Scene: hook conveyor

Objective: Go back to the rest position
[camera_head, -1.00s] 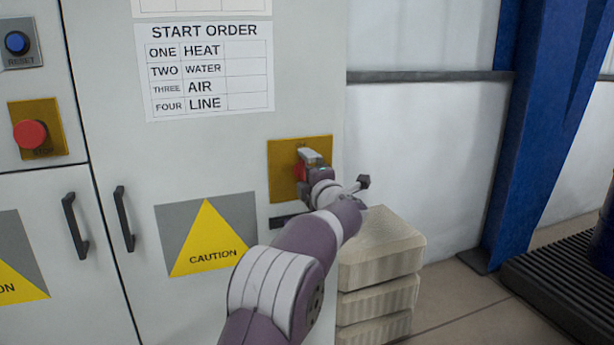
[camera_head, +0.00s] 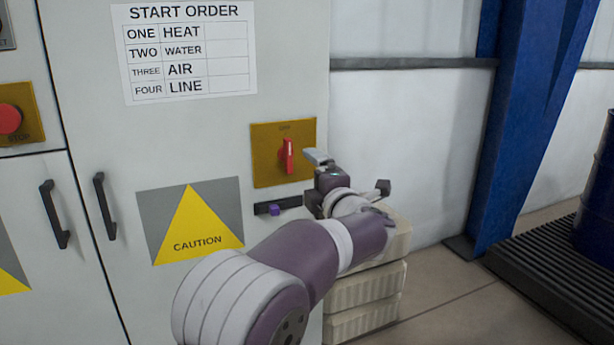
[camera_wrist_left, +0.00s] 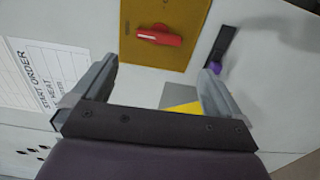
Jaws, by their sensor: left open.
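My left gripper (camera_head: 318,158) is in front of the grey cabinet, just right of a yellow plate (camera_head: 263,176) with a red rotary switch (camera_head: 288,156). The switch handle stands upright in the head view. In the left wrist view my left gripper (camera_wrist_left: 158,85) has its two fingers wide apart with nothing between them. The red switch (camera_wrist_left: 159,37) shows beyond the fingertips, apart from them. My right gripper is in neither view.
A dark slot with a purple knob (camera_head: 274,210) sits below the plate. Stacked pale blocks (camera_head: 362,305) stand by the cabinet under my arm. A blue column (camera_head: 515,130), a dark grate (camera_head: 545,283) and a blue drum (camera_head: 597,200) are at the right. Cabinet handles (camera_head: 104,205) stick out at the left.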

